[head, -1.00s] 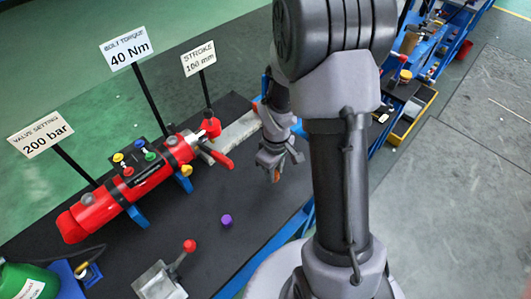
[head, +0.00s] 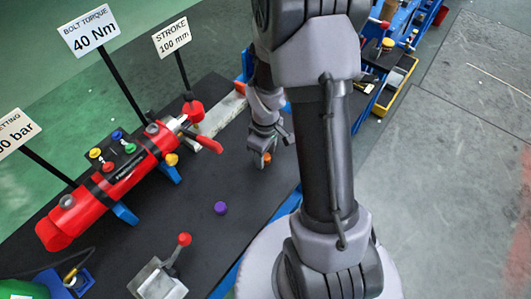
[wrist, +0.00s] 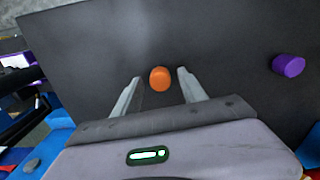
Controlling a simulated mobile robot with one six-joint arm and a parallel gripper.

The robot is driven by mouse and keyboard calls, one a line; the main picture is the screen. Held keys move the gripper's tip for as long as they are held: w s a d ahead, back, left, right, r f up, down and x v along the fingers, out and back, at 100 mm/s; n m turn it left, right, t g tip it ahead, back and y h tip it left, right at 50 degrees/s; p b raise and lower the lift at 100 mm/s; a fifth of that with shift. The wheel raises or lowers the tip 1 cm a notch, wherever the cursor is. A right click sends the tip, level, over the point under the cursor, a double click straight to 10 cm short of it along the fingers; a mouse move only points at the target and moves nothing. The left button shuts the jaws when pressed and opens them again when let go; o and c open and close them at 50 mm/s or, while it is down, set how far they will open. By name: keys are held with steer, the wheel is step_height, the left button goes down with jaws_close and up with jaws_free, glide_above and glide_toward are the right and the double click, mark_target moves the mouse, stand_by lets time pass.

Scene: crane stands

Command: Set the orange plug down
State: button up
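The orange plug (head: 267,158) is at the tip of my gripper (head: 261,161), over the dark bench top. In the wrist view the orange plug (wrist: 160,78) lies between the ends of the two fingers, with a visible gap on each side. The fingers are apart and do not touch it. The plug appears to rest on the dark surface. A purple plug (head: 221,208) stands on the bench nearer the front, and it also shows at the right of the wrist view (wrist: 289,65).
A red cylinder (head: 122,176) with coloured knobs lies on blue supports at the left. Sign posts (head: 120,85) rise behind it. A metal block with a red-knobbed lever (head: 160,280) is at the front. The bench around the plugs is clear.

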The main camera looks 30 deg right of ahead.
steer(key=a+r+m+t+p, duration=0.1)
steer(key=a+r+m+p, duration=0.15)
steer(key=r, duration=0.85)
steer(key=a+r+m+t+p, duration=0.1)
steer(key=a+r+p, duration=0.15)
steer(key=r, duration=0.85)
steer(key=s+a+r+m+t+y, duration=0.2)
steer(key=s+a+r+m, duration=0.4)
steer(key=s+a+r, duration=0.3)
step_height(320, 180, up, 2)
steer(key=shift+s+a+t, duration=0.3)
steer(key=shift+s+t, duration=0.6)
steer(key=shift+s, duration=0.3)
step_height(320, 180, down, 3)
steer(key=shift+r+b, duration=0.15)
steer(key=shift+b, duration=1.1)
